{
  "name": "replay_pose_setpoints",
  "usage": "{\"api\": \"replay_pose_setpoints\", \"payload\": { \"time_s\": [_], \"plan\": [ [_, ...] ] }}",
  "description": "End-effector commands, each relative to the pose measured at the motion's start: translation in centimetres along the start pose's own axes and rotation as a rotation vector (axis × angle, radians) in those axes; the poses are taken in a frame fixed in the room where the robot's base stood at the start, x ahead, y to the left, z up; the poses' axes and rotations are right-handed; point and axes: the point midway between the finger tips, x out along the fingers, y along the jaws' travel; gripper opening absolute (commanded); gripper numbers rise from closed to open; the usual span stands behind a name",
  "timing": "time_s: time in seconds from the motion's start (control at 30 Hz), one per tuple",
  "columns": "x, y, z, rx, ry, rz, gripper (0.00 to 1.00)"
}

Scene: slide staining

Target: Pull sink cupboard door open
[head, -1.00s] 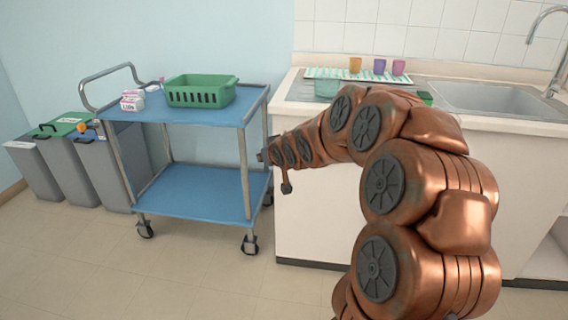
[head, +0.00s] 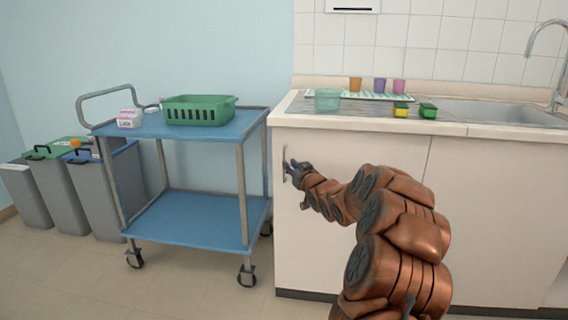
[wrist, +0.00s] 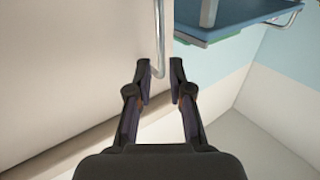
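The sink cupboard door (head: 378,152) is the pale left panel under the counter, and it is shut. Its vertical metal handle (head: 284,158) is near the door's left edge. My gripper (head: 289,170) is at the handle. In the wrist view, the open fingers (wrist: 160,70) stand on either side of the lower end of the handle bar (wrist: 160,38), the left finger closer to it. I see a gap by the right finger; whether the left one touches is unclear. The door surface (wrist: 75,65) fills the left of that view.
A blue trolley (head: 160,128) with a green basket (head: 199,111) stands just left of the cupboard, close to the handle side. Grey bins (head: 70,195) are farther left. The counter holds a teal container (head: 327,99), cups and sponges. Floor is clear in front of the trolley.

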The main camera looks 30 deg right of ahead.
Motion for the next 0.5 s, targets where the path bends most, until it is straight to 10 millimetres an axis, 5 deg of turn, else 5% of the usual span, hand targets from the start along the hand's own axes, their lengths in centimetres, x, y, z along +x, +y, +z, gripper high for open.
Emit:
{"api": "replay_pose_setpoints", "payload": {
  "time_s": [0.5],
  "plan": [
    [5.0,-0.1,0.1,-0.001,0.0,0.0,0.2]
  ]
}}
